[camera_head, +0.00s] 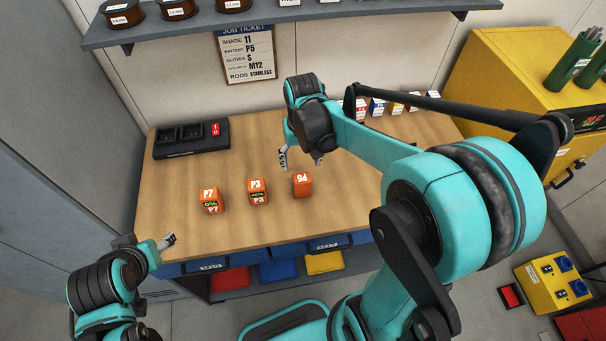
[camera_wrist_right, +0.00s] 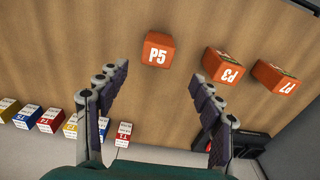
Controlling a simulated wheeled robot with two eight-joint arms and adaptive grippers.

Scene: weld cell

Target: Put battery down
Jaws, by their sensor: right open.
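Three orange batteries stand in a row on the wooden workbench (camera_head: 240,225): P7 (camera_head: 211,201) at left, P3 (camera_head: 258,191) in the middle, P5 (camera_head: 302,185) at right. My right gripper (camera_head: 301,160) is open and empty, behind and above P5. In the right wrist view, P5 (camera_wrist_right: 158,49) lies ahead, between the lines of the spread fingers (camera_wrist_right: 155,85) and apart from them. P3 (camera_wrist_right: 222,65) and P7 (camera_wrist_right: 276,76) are off to the right there. My left gripper (camera_head: 167,241) is at the bench's front left edge; its finger opening is too small to judge.
A black charger (camera_head: 191,138) with a red switch sits at the back left of the bench. Several small labelled boxes (camera_head: 377,106) line the back right. A job ticket (camera_head: 247,54) on the wall reads battery P5. Bare bench lies left of P7.

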